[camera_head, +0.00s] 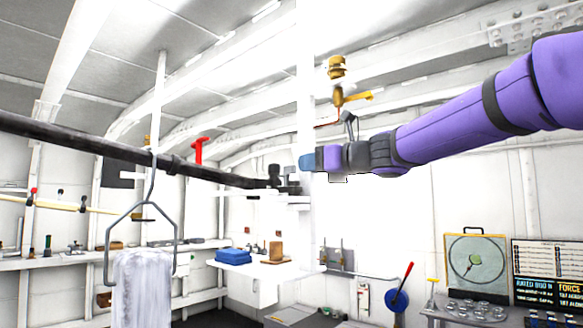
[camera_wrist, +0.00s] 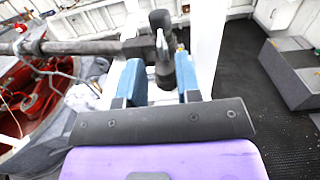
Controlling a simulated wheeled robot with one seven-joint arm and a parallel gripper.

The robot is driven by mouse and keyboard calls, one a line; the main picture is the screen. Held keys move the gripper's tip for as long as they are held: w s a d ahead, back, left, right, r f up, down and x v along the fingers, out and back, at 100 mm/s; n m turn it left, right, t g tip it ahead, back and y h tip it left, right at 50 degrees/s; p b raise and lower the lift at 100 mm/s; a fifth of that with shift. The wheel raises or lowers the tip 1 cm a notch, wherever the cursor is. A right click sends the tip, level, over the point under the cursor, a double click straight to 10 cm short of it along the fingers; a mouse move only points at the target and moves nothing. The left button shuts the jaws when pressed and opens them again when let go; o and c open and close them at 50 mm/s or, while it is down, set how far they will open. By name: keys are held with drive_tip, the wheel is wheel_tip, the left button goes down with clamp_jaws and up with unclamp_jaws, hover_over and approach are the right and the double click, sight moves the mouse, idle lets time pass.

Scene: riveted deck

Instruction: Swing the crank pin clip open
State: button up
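My gripper (camera_wrist: 160,74) has two blue fingers spread apart. A dark upright pin (camera_wrist: 164,72) with a rounded top stands at the end of a black bar (camera_wrist: 85,46), between and just beyond the fingertips. A small light metal piece (camera_wrist: 162,44), perhaps the clip, lies against the pin; its exact shape and whether it is open are unclear. I see no finger closed on it. In the head view, my gripper (camera_head: 306,162) points left beside the bar's end and dark pin (camera_head: 273,173). The clip cannot be made out there.
A white post (camera_head: 306,80) rises just behind the bar's end. A hook frame with a pale cloth (camera_head: 143,285) hangs at left. A brass valve (camera_head: 338,95) is above my gripper.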

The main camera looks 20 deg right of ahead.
sight(296, 166)
drive_tip(key=x, duration=0.6)
drive_tip(key=shift+w+a, duration=0.1)
drive_tip(key=shift+w, duration=0.05)
clamp_jaws()
